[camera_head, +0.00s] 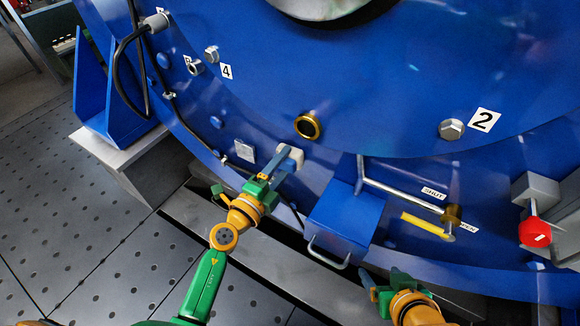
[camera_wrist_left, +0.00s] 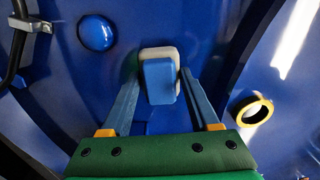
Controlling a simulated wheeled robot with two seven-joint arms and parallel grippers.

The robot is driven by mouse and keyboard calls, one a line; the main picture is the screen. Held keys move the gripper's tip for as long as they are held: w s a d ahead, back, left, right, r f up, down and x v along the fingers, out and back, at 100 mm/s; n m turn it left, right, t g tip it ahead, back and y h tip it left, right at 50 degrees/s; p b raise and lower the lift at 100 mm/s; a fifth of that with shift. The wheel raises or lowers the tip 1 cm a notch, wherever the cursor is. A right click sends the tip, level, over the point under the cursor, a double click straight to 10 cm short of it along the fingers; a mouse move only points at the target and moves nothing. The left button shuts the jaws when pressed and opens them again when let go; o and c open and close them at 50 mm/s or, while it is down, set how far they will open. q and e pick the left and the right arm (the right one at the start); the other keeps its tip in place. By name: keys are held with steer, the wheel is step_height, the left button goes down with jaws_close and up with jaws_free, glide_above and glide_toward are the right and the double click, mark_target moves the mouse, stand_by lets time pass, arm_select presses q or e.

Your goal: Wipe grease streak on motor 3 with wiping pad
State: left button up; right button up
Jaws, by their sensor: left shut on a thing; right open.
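The large blue motor housing (camera_head: 390,105) fills most of the head view. My left gripper (camera_head: 283,162) is shut on the wiping pad (camera_head: 295,153), a pale block with a blue grip. In the left wrist view the pad (camera_wrist_left: 145,55) faces the blue housing, its blue grip between the fingers of my left gripper (camera_wrist_left: 158,88). The pad is at or very near the surface; I cannot tell whether it touches. I cannot make out a grease streak; the pad and gripper cover that patch. My right gripper (camera_head: 392,279) is open and empty, low in the head view.
A brass-ringed port (camera_head: 308,126) is right of the pad. A blue box with handle (camera_head: 345,222), a lever rod (camera_head: 408,194) and a red knob (camera_head: 536,233) stick out further right. A black cable (camera_head: 122,70) hangs left. Perforated floor (camera_head: 70,220) is clear.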

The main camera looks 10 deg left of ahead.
arm_select(q)
steer(key=shift+a+r+p, duration=0.2)
steer(key=shift+r+p, duration=0.1)
steer(key=shift+p, duration=0.6)
steer(key=shift+s+d+p, duration=0.1)
steer(key=shift+s+d, duration=0.1)
steer(key=shift+d, duration=0.45)
steer(key=shift+s+d+p, duration=0.1)
steer(key=shift+s+d, duration=0.15)
steer(key=shift+d, duration=0.35)
steer(key=shift+s+d+p, duration=0.1)
steer(key=shift+s+d, duration=0.1)
steer(key=shift+d, duration=0.45)
steer(key=shift+w, duration=0.1)
steer(key=shift+w+a, duration=0.3)
steer(key=shift+a, duration=0.6)
steer(key=shift+w+a, duration=0.25)
steer(key=shift+a, duration=0.6)
steer(key=shift+w+a+r, duration=0.1)
steer(key=shift+w+a, duration=0.25)
steer(key=shift+a, duration=0.55)
steer(key=shift+w+a, duration=0.35)
steer(key=shift+a, duration=0.5)
steer(key=shift+s, duration=0.1)
